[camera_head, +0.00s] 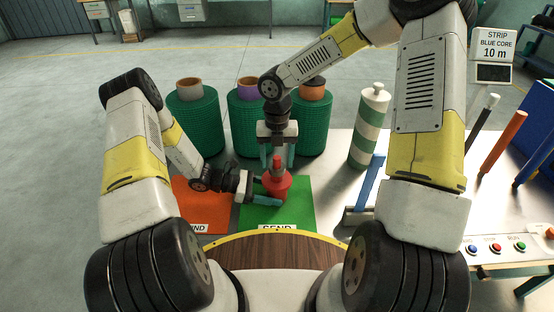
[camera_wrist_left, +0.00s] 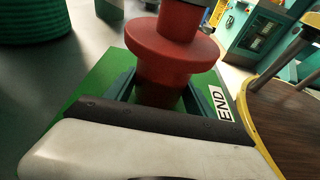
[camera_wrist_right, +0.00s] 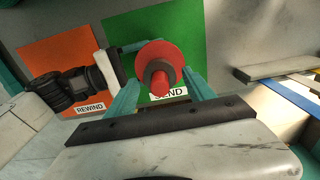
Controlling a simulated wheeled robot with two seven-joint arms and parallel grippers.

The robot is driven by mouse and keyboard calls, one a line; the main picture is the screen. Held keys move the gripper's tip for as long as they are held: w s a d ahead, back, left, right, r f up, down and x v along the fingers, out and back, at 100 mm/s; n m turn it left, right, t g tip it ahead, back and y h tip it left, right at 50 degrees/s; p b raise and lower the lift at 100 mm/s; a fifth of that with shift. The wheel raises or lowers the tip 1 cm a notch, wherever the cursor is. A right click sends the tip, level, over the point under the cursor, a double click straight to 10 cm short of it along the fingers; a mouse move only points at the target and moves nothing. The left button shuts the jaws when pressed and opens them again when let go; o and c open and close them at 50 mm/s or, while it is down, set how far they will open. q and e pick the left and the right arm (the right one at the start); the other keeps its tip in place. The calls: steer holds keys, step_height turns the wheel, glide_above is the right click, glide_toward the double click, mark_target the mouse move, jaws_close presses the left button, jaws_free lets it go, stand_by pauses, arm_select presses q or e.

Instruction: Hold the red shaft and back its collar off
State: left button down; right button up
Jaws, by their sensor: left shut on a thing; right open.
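The red shaft (camera_head: 276,183) stands upright over the green mat (camera_head: 302,200), with a wide round flange near its middle. My left gripper (camera_head: 267,189) comes in from the left and is shut on the shaft below the flange; the left wrist view shows its fingers on both sides of the red body (camera_wrist_left: 160,88). In the right wrist view a dark grey collar (camera_wrist_right: 151,73) sits around the shaft above the red flange (camera_wrist_right: 172,52). My right gripper (camera_head: 277,155) points down from above, open, with its fingers on either side of the shaft's top and apart from it.
An orange REWIND mat (camera_head: 190,190) lies left of the green mat. Several green netting rolls (camera_head: 196,120) stand behind. A green-and-white striped post (camera_head: 369,125) and a blue upright (camera_head: 370,185) stand to the right. Push buttons (camera_head: 497,247) line the right front edge.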

mark_target(277, 180)
steer(key=shift+f, duration=1.3)
steer(key=shift+c, duration=0.4)
jaws_close()
